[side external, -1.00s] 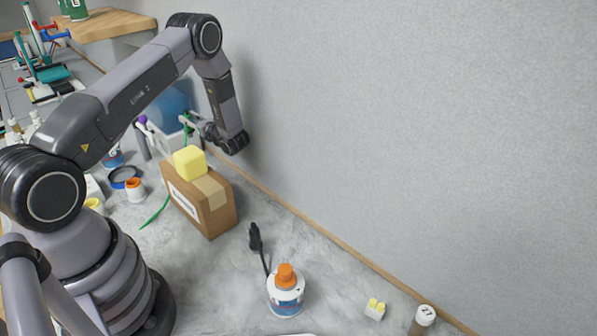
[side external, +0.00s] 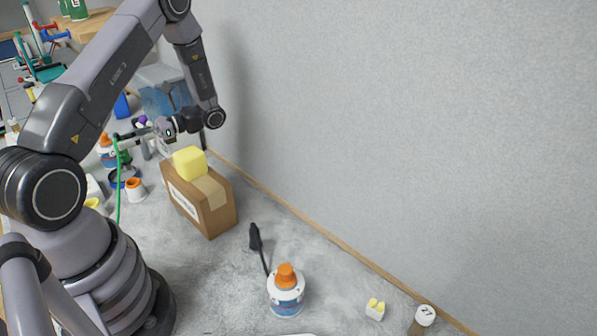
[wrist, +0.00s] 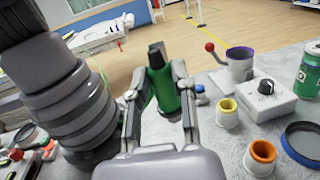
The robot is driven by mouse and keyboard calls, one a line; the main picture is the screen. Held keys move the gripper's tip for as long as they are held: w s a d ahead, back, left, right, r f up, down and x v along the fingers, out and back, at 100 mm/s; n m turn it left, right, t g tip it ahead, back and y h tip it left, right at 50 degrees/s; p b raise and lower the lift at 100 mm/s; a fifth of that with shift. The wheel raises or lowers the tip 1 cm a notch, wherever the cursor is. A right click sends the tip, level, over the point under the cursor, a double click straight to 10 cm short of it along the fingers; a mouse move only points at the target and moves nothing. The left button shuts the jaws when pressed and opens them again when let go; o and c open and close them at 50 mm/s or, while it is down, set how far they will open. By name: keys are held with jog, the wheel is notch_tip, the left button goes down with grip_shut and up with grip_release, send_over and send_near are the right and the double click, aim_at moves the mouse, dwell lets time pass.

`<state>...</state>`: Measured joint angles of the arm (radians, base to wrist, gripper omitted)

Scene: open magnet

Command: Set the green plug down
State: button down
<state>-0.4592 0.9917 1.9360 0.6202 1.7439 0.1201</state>
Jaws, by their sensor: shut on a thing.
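The green plug (wrist: 163,88) is upright between the fingers of my gripper (wrist: 157,90) in the wrist view, with its dark top end sticking up. My gripper is shut on it. In the side external view my gripper (side external: 128,137) is behind and left of the cardboard box, and a green cord (side external: 118,190) hangs down from near it. The plug is hard to make out there, and where the cord's lower end rests is hidden.
A cardboard box (side external: 210,208) with a yellow block (side external: 190,162) on top stands close by. In the wrist view, a yellow cup (wrist: 227,112), an orange cup (wrist: 260,157), a white box with a black knob (wrist: 266,88) and a dark blue ring (wrist: 302,145) are at the right.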

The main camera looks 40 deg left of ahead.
jog(key=w+d+f+n+t+h, duration=0.2)
jog(key=w+d+n+t+h, duration=0.4)
jog(key=d, duration=0.5)
jog(key=w+d+f+n+t+h, duration=0.1)
jog(key=w+d+n+t+h, duration=0.2)
jog(key=d+h, duration=0.6)
jog(key=w+d+f+n+t+h, duration=0.2)
jog(key=w+d+n+h, duration=0.35)
jog(key=d, duration=0.75)
jog(key=w+d+f+n+t, duration=0.2)
jog(key=w+d+n+t, duration=0.3)
jog(key=w+t, duration=0.1)
jog(key=shift+t, duration=0.4)
notch_tip(320, 180, down, 10)
jog(key=shift+a+r, duration=0.1)
jog(key=shift+r, duration=0.05)
jog(key=shift+f, duration=0.35)
jog(key=c, duration=0.9)
grip_release()
jog(key=shift+f, duration=0.1)
jog(key=shift+c, duration=0.2)
